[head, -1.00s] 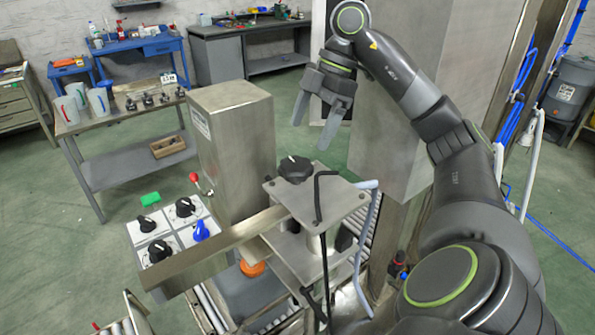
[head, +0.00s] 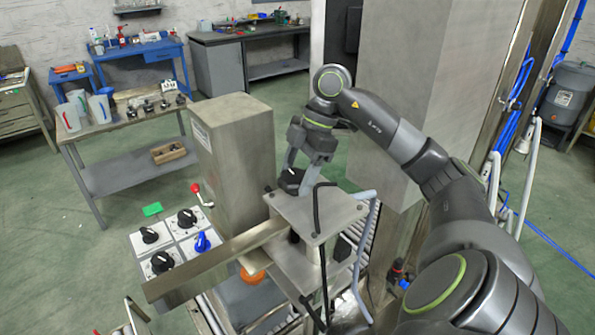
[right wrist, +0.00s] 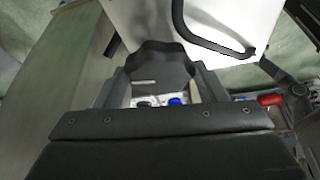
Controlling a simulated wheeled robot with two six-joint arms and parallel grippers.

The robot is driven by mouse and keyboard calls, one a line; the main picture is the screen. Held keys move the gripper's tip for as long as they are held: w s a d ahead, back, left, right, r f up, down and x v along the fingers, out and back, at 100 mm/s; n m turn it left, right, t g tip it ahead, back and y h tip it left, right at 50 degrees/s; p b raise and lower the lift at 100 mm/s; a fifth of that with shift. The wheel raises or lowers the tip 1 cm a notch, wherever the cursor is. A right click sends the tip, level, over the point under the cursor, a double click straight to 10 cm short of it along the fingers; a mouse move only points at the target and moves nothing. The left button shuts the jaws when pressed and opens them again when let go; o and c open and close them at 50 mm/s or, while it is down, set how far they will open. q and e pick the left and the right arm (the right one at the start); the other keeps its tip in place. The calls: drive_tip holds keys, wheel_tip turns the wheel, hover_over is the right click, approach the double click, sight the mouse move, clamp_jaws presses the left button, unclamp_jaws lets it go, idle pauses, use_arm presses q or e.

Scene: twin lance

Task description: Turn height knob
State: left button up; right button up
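The fingers look open; contact with the knob cannot be made out. The gripper partly hides the knob in the head view. My left gripper is not in view.
A bent black rod (head: 318,230) and a grey hose (head: 362,240) stand close beside the plate. A tall metal box (head: 235,150) rises to the left. A control panel (head: 175,240) with several knobs is at lower left. A large column (head: 405,95) stands behind my right arm.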

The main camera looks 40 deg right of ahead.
drive_tip(key=c, duration=0.5)
drive_tip(key=shift+o, duration=0.2)
drive_tip(key=shift+w+r+n+g, duration=0.1)
drive_tip(key=shift+n+g, duration=0.3)
drive_tip(key=shift+n, duration=0.6)
drive_tip(key=n+p, duration=0.1)
drive_tip(key=p, duration=0.2)
drive_tip(key=n+p, duration=0.1)
drive_tip(key=p, duration=0.1)
drive_tip(key=shift+r+g+p, duration=0.3)
drive_tip(key=shift+g+p, duration=0.1)
drive_tip(key=shift+f+n+p, duration=0.3)
drive_tip(key=shift+n+p, duration=0.1)
drive_tip(key=shift+p, duration=0.2)
drive_tip(key=o, duration=1)
drive_tip(key=shift+f, duration=0.1)
